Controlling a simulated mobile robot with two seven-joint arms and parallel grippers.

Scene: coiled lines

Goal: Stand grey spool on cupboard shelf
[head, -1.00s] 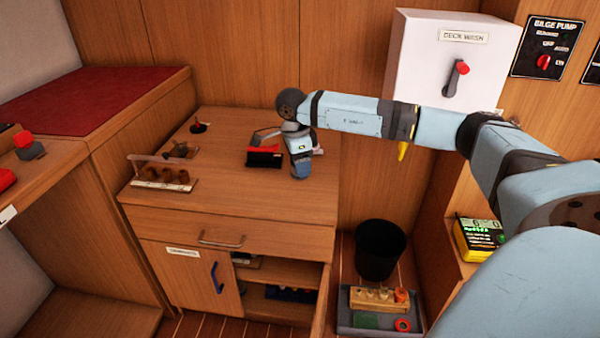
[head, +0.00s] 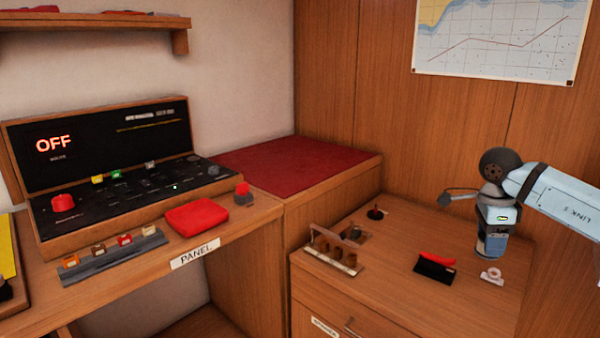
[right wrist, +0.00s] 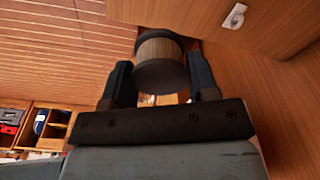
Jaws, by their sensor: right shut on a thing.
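The grey spool (right wrist: 160,62) has dark grey ends and a tan winding between them. In the right wrist view it sits between the two fingers of my right gripper (right wrist: 160,80), which is shut on it. In the head view my right wrist hangs over the right part of the cupboard top (head: 400,290); the fingers and the spool cannot be made out there. Only the cupboard's top and upper front show in the head view, and its shelf is out of view. My left gripper is not in view.
On the cupboard top are a wooden rack (head: 333,252), a red-and-black item (head: 435,265) and a small pale item (head: 492,276). To the left is a desk with a control panel (head: 120,175) and a red pouch (head: 197,217). A red-cushioned bench (head: 290,162) stands behind.

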